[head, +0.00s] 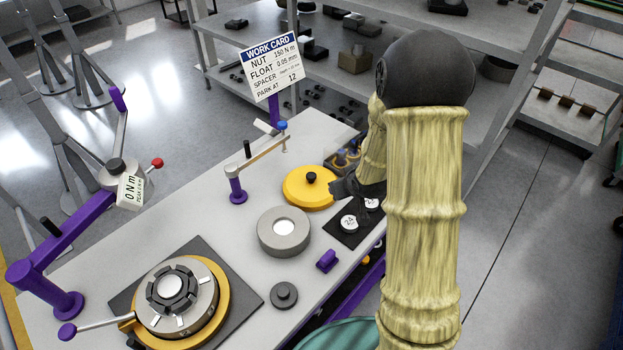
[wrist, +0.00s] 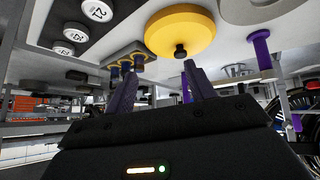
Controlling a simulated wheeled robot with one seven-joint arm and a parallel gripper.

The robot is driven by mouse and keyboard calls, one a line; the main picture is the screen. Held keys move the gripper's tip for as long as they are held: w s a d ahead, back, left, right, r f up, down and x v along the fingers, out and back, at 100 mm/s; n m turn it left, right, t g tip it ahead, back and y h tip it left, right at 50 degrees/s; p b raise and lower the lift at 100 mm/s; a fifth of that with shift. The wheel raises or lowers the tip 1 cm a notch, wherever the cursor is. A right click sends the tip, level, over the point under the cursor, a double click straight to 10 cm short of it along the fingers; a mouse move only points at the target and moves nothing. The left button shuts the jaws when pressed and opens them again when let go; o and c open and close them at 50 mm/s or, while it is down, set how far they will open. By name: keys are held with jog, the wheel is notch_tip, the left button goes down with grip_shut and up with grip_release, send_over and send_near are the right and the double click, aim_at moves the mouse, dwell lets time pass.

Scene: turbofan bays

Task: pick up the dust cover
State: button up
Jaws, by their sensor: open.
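The dust cover, which I take to be the yellow disc with a black knob (head: 306,190), lies flat on the light grey bench top. It also shows in the wrist view (wrist: 172,28), which looks upside down, with its knob pointing down in the picture. My gripper (wrist: 160,68) is open and empty, its two purple fingers apart. The knob appears between and beyond the fingertips, not touched. In the head view the gripper's dark body is just right of the cover, and my arm hides part of it; the fingers are not clear there.
A grey ring (head: 284,231) stands in front of the cover. A black mat with numbered white-topped pieces (head: 349,221) lies to its right. A purple post with a swing arm (head: 237,190) stands to its left. The work card (head: 271,68) stands behind. A turbofan hub fixture (head: 176,298) is front left.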

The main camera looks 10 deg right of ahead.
jog(key=w+a+f+n+t+y+p, duration=0.1)
jog(key=w+f+n+t+y+p, duration=0.1)
jog(key=w+f+t+y+p, duration=0.1)
jog(key=w+f+t+y, duration=0.1)
jog(key=w+f+y, duration=0.1)
jog(key=w+f, duration=0.1)
jog(key=shift+w+f+n+y, duration=0.2)
jog(key=shift+f+n+y, duration=0.15)
jog(key=shift+f, duration=0.55)
jog(key=shift+a, duration=0.15)
